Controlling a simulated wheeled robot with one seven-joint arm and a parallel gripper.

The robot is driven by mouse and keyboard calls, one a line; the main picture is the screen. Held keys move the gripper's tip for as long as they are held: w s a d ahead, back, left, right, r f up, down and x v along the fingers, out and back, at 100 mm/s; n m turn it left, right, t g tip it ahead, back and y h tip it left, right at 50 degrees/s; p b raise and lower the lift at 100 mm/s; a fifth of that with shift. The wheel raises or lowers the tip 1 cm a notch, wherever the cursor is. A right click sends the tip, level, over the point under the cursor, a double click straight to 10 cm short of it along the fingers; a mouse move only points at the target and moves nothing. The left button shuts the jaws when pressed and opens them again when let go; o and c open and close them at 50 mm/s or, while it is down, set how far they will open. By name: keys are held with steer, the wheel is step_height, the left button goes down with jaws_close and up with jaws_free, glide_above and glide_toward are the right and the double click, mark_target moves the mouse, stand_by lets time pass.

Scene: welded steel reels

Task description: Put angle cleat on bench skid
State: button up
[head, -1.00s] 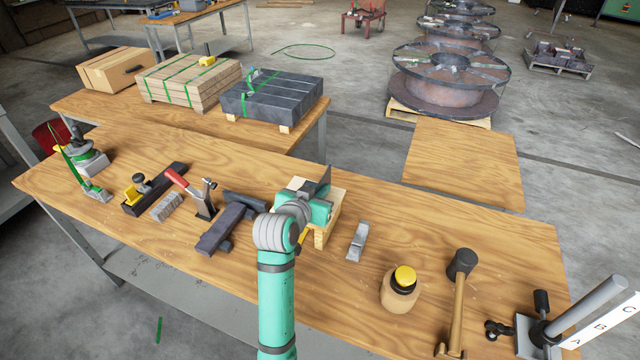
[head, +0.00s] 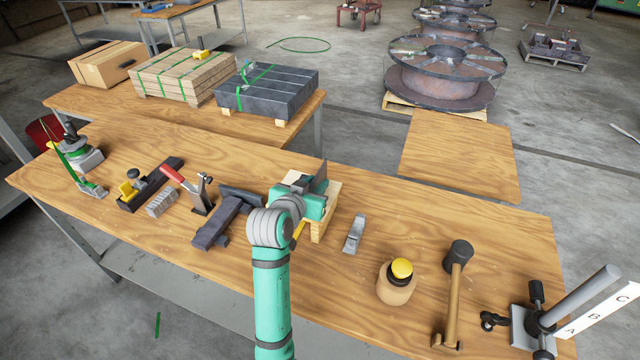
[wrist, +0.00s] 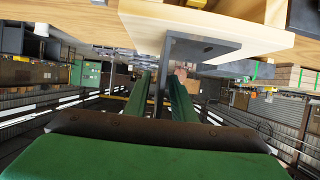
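The angle cleat is a dark grey L-shaped steel piece (head: 321,177), and it also shows in the wrist view (wrist: 200,50). My gripper (head: 312,200) is shut on it. In the wrist view the green fingers (wrist: 167,90) lie on both sides of one leg, and the other leg lies flat along the pale wood. The bench skid (head: 331,212) is a small pale wooden stand on the bench, partly hidden behind my gripper. It fills the top of the wrist view (wrist: 150,22). The cleat is at the skid's top; I cannot tell whether it bears on it.
Left of my arm lie a dark steel vise-like block (head: 222,220), a red-handled clamp (head: 190,188) and a plane (head: 145,185). To the right are a small grey metal piece (head: 354,234), a yellow-capped bottle (head: 397,283) and a mallet (head: 455,290). Bench beyond the skid is clear.

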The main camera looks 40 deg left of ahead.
steer(key=v, duration=1.1)
steer(key=shift+d, duration=0.15)
steer(key=shift+s+d, duration=0.1)
